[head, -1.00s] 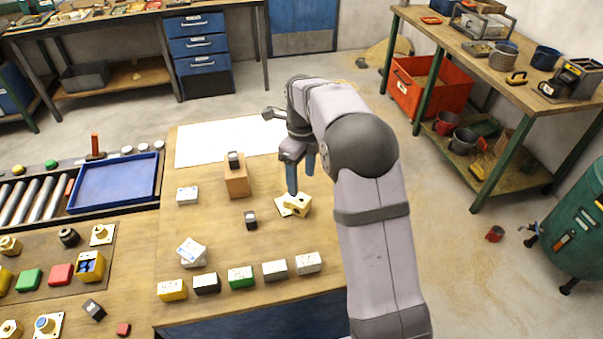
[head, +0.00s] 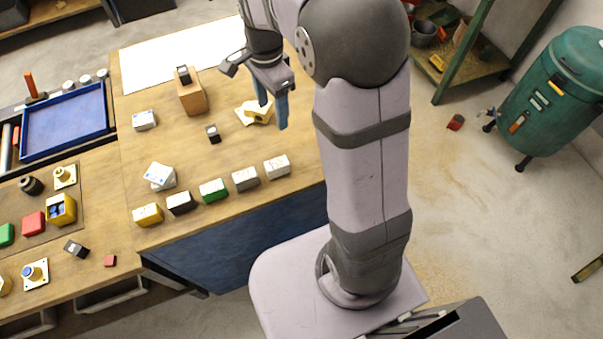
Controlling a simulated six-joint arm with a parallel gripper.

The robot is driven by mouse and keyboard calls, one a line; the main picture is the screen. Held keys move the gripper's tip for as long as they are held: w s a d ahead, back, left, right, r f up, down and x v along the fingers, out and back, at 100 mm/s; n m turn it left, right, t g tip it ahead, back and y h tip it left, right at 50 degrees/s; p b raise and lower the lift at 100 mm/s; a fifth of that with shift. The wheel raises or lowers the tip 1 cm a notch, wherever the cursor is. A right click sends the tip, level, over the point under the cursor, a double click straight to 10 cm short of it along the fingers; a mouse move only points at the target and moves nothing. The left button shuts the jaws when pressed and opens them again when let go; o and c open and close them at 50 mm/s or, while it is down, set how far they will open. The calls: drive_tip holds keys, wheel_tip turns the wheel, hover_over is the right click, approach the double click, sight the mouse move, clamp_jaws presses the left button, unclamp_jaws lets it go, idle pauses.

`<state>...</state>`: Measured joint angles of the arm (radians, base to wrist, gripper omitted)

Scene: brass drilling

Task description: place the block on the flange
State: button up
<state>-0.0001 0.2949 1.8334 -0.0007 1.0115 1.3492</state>
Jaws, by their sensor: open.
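A yellow, brass-coloured block (head: 259,110) with a dark hole lies on the wooden bench, overlapping a thin pale plate (head: 243,115) that may be a flange. I cannot tell whether it rests on this plate or beside it. My gripper (head: 273,112) points down with two blue fingers apart and nothing between them. In the picture its fingers overlap the block's right side, and they look above and nearer the camera than it. Two pale square plates with round bosses, flange-like, lie at the left: one upper plate (head: 65,177) and one lower plate (head: 35,273).
A wooden block (head: 191,97) with a dark piece on top stands behind left. A small dark block (head: 213,134) and stacked white boxes (head: 160,176) lie left of the gripper. Several coloured blocks line the front edge, including a green one (head: 214,190). A blue tray (head: 65,122) sits far left.

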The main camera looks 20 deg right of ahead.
drive_tip(key=s+f+n, duration=0.2)
drive_tip(key=s+n, duration=0.5)
drive_tip(key=s, duration=0.1)
drive_tip(key=s+f+n, duration=0.3)
drive_tip(key=s+n, duration=0.5)
drive_tip(key=s, duration=0.1)
drive_tip(key=shift+s, duration=0.3)
drive_tip(key=shift+o, duration=0.4)
idle(0.5)
